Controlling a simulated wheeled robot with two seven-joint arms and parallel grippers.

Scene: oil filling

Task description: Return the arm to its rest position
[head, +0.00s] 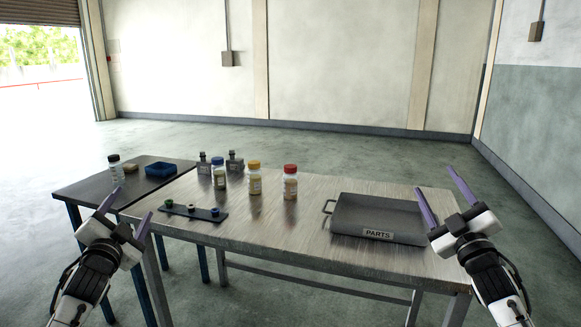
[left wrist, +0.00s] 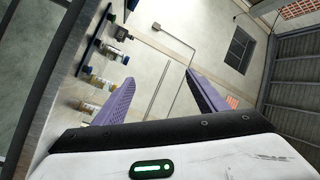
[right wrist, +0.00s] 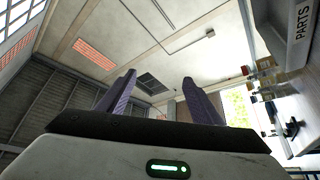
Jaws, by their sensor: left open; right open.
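My left gripper (head: 126,214) is open and empty at the left front of the table, with its purple fingers apart. Its fingers also show spread in the left wrist view (left wrist: 160,92). My right gripper (head: 439,194) is open and empty at the table's right front, beside the grey parts tray. Its fingers also show spread in the right wrist view (right wrist: 158,98). Neither gripper touches anything that I can see. Both arms come up from the bottom corners of the head view.
A metal table (head: 300,228) carries the grey tray (head: 378,234) marked PARTS, bottles with a yellow cap (head: 254,178) and a red cap (head: 290,183), and a dark strip (head: 180,213) with small caps. A darker side table (head: 95,188) holds a blue bin (head: 161,169).

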